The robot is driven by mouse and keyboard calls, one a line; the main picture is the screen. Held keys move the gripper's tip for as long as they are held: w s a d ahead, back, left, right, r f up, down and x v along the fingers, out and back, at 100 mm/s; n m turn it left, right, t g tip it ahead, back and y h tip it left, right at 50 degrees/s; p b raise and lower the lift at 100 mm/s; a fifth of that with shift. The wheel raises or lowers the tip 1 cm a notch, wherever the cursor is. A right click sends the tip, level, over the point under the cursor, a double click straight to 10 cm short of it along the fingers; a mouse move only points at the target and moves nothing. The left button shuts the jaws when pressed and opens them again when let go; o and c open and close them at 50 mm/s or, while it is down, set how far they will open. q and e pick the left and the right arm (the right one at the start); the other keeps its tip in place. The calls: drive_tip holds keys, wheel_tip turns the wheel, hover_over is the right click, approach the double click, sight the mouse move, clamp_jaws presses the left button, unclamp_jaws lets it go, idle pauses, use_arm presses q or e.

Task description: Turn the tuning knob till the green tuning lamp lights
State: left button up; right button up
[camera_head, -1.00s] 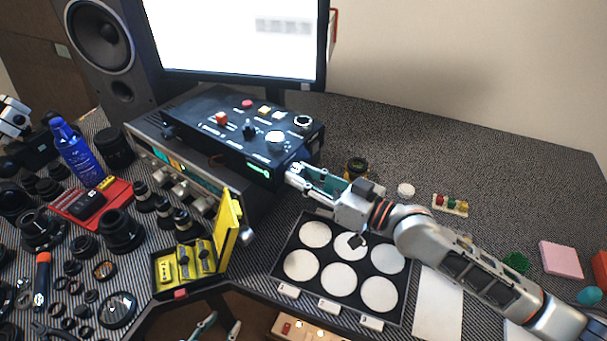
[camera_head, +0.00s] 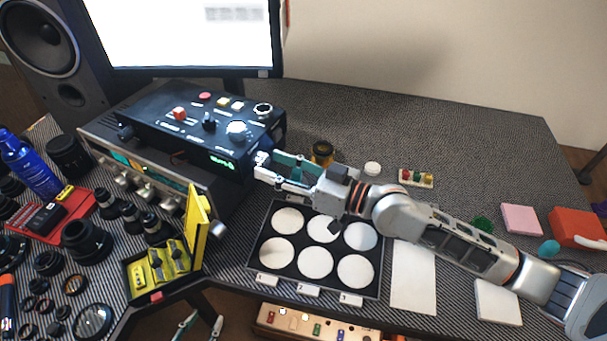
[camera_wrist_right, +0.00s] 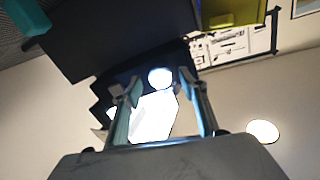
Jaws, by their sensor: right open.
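The silver receiver (camera_head: 98,140) stands on the left of the desk with small knobs (camera_head: 133,186) and a lit dial (camera_head: 122,158) on its front. A larger silver knob (camera_head: 217,230), likely the tuning knob, shows at its right end, partly behind the yellow case lid. I cannot make out a separate green tuning lamp. My right gripper (camera_head: 261,166) is open and empty, just right of the black control box; its parted fingers also show in the right wrist view (camera_wrist_right: 160,108). My left gripper (camera_head: 204,318) is low at the bottom edge, fingers apart and empty.
The black control box (camera_head: 190,150) with a green readout (camera_head: 222,163) sits on the receiver. An open yellow case (camera_head: 196,238) stands close before the large knob. A tray of white discs (camera_head: 260,285) lies below my right arm. The back right desk is clear.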

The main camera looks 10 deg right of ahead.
drive_tip(key=v, duration=1)
drive_tip(key=shift+s, duration=0.1)
